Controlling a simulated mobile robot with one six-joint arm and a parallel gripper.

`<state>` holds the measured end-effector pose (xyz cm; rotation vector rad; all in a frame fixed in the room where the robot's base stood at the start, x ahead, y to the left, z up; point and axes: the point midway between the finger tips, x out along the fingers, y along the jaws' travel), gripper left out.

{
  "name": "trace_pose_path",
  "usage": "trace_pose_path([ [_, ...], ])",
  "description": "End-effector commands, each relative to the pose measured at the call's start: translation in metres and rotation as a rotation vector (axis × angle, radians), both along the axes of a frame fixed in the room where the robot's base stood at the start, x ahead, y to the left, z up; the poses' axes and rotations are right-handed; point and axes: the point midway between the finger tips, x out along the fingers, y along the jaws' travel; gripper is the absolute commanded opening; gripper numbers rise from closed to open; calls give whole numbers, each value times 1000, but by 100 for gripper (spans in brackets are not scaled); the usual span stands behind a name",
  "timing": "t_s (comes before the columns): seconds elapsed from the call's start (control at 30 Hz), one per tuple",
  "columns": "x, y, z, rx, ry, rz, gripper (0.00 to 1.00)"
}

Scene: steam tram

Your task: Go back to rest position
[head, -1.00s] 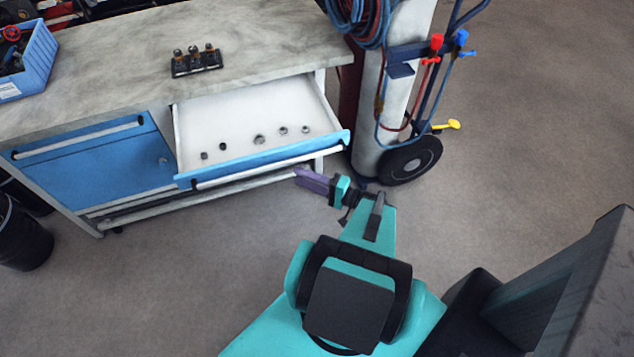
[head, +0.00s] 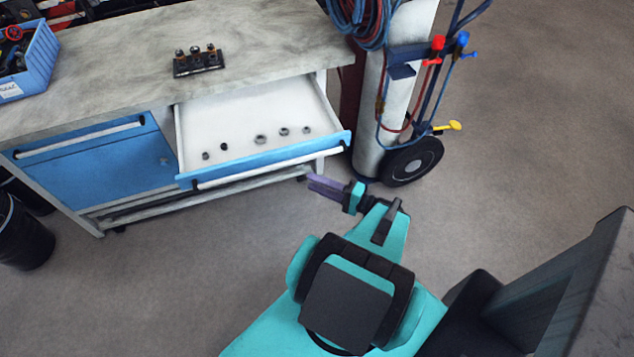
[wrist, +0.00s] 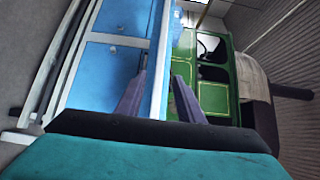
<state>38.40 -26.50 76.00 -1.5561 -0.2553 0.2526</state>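My gripper (head: 326,187) is at the right of the bench's open drawer, just off the corner of its blue front. Its purple fingers point left. In the wrist view my gripper (wrist: 158,95) shows two fingers spread apart, with nothing held between them. The open drawer (head: 235,105) has a white inside, a blue front and a pale handle bar (head: 255,168). Several small round metal parts (head: 260,139) lie in it.
A trolley with a gas cylinder (head: 385,90) stands close beyond my gripper. A black bucket (head: 22,235) stands at left. Floor right of the trolley is clear.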

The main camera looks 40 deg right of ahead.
Motion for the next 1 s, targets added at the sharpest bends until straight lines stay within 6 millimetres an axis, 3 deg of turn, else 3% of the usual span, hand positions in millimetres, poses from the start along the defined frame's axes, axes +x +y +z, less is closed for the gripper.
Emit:
trace_pose_path([
  [0.3, 1, 1, 0, 0, 0, 1, 34],
  [0.47, 9, 11, -1, 0, 0, 32, 34],
  [1.0, 58, 95, -9, -3, 0, 263, 34],
])
